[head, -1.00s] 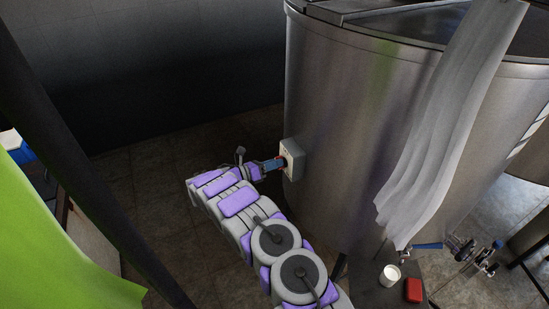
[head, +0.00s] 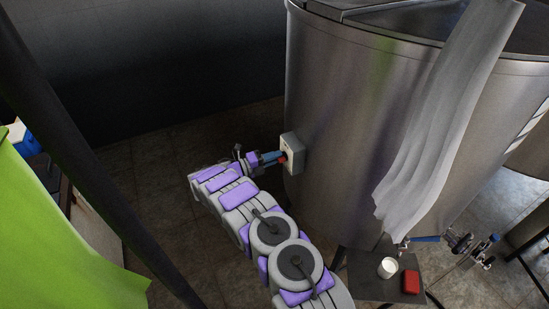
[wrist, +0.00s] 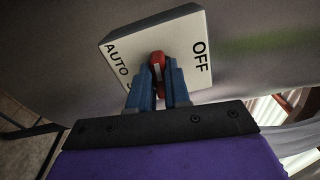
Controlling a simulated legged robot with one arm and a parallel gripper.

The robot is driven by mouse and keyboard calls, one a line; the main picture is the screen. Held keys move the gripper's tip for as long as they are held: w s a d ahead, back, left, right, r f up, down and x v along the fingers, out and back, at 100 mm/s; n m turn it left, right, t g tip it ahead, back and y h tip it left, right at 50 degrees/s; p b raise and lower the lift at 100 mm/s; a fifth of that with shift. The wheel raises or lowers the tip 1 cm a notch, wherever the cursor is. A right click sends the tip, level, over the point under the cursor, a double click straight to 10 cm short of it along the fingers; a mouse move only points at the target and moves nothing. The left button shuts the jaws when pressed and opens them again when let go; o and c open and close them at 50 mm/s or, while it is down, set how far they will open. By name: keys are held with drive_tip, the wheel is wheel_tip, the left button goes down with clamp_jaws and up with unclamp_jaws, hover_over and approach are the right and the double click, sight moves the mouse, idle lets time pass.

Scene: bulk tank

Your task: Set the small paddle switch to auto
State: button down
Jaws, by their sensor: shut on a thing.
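The switch box (head: 293,151) is a pale box on the side of the steel tank. In the wrist view its face (wrist: 133,51) shows AUTO at the left and OFF at the right. The red paddle (wrist: 157,63) stands between the two words, with a light mark on it. My gripper (wrist: 158,86) has its blue fingers on either side of the paddle, shut on it. In the head view my gripper (head: 279,157) is at the box face. Lettering below AUTO is mostly hidden behind the left finger.
The steel tank (head: 345,110) fills the right, with a white hanging sheet (head: 440,130) before it. A small dark table (head: 360,285) holds a white cup (head: 387,267) and a red item (head: 410,282). A dark post (head: 80,150) and green cloth (head: 60,235) stand at left.

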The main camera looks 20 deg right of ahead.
drive_tip(key=shift+w+a+n, duration=0.15)
drive_tip(key=shift+n, duration=0.65)
drive_tip(key=c, duration=1.2)
unclamp_jaws()
drive_tip(key=shift+w+f, duration=0.15)
drive_tip(key=shift+f, duration=0.05)
drive_tip(key=shift+o, duration=0.6)
drive_tip(key=shift+s+r, duration=0.1)
drive_tip(key=shift+s, duration=0.1)
drive_tip(key=a, duration=1.7)
drive_tip(key=shift+a, duration=0.25)
